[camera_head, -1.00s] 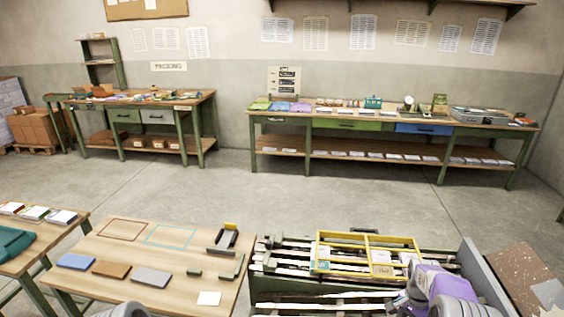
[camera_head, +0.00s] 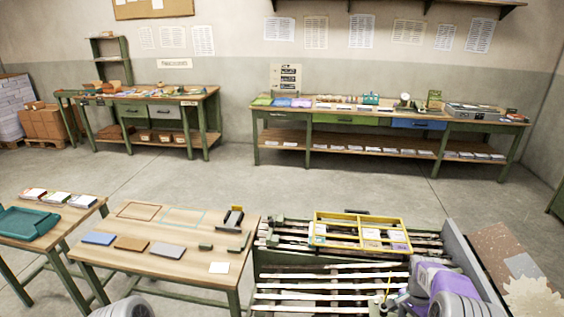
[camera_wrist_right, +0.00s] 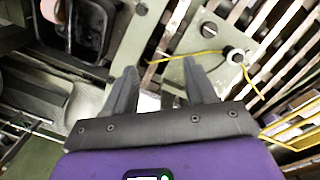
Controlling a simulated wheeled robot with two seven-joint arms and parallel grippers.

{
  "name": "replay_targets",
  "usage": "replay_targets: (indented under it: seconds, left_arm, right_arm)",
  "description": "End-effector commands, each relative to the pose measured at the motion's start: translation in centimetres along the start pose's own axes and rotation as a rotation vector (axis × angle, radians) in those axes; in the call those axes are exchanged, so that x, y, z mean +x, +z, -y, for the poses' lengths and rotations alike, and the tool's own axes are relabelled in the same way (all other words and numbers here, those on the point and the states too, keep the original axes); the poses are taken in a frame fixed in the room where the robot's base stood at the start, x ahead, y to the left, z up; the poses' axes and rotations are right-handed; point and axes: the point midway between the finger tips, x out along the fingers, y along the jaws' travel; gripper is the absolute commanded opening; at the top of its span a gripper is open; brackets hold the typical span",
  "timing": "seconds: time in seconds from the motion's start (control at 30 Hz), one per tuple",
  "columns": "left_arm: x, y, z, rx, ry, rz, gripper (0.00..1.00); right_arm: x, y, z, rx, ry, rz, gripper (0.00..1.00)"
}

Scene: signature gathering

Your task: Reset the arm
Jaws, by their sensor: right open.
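My right gripper (camera_wrist_right: 157,88) is open in the right wrist view, its two dark fingers apart with nothing between them. It hangs above the slatted metal machine, over a green plate with a round knob and a yellow cord (camera_wrist_right: 205,55). In the head view my right arm with its purple wrist comes in at the lower right, with the gripper (camera_head: 388,298) over the right side of the slats. Only a grey rounded part of my left arm shows at the bottom edge; its gripper is out of view.
A yellow frame (camera_head: 357,214) with small stacks inside sits on the slatted machine (camera_head: 330,275). A wooden table (camera_head: 190,228) with blue, brown and grey blocks stands to its left. A teal tray (camera_head: 32,222) lies on the far-left table. The floor behind is clear.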

Motion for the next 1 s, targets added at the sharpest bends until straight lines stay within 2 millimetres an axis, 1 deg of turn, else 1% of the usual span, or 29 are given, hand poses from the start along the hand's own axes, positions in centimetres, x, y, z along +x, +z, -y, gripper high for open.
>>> replay_targets:
  seconds: [0.03,0.17,0.27,0.37,0.47,0.57,0.6,0.63,0.7,0.77,0.8,0.87,0.9,1.0]
  left_arm:
    - [0.0,0.0,0.0,0.0,0.0,0.0,0.4]
    - [0.0,0.0,0.0,0.0,0.0,-0.001,0.4]
    - [0.0,-0.1,0.0,0.0,0.0,-0.002,0.4]
    - [0.0,-0.1,0.0,0.001,0.0,-0.002,0.4]
    - [0.0,0.0,0.0,0.001,0.0,0.0,0.4]
    - [0.0,0.0,0.0,0.0,0.0,0.0,0.4]
    - [0.0,0.0,0.0,0.0,0.0,-0.001,0.4]
    - [0.0,0.0,0.0,0.0,0.0,-0.001,0.4]
    - [0.0,-0.1,0.0,0.0,0.0,-0.001,0.4]
    - [0.0,-0.1,0.0,0.0,0.0,-0.001,0.4]
    - [0.0,0.0,0.0,0.0,0.0,-0.001,0.4]
    - [0.0,0.0,0.0,0.0,0.0,-0.001,0.4]
    - [0.0,0.0,0.0,0.0,0.0,-0.001,0.4]
    - [0.0,0.0,0.0,0.0,0.0,-0.001,0.4]
  right_arm:
    - [1.7,1.3,0.3,-0.039,-0.006,0.019,0.56]
    - [4.8,3.7,0.9,-0.129,-0.038,0.041,0.56]
    - [7.3,6.0,1.1,-0.199,-0.065,0.06,0.56]
    - [9.8,8.8,1.2,-0.278,-0.097,0.081,0.56]
    - [12.5,12.5,1.0,-0.369,-0.136,0.105,0.56]
    - [15.3,17.5,0.4,-0.482,-0.19,0.132,0.56]
    - [16.2,19.7,-0.1,-0.529,-0.215,0.141,0.56]
    - [16.8,21.3,-0.5,-0.563,-0.233,0.147,0.56]
    - [17.8,24.9,-1.5,-0.637,-0.275,0.157,0.56]
    - [18.2,27.6,-2.5,-0.693,-0.307,0.161,0.56]
    - [18.4,29.2,-3.2,-0.727,-0.326,0.164,0.56]
    - [18.4,31.5,-4.2,-0.774,-0.354,0.165,0.56]
    - [18.3,32.9,-4.9,-0.805,-0.371,0.167,0.56]
    - [17.7,36.1,-6.8,-0.879,-0.413,0.165,0.56]
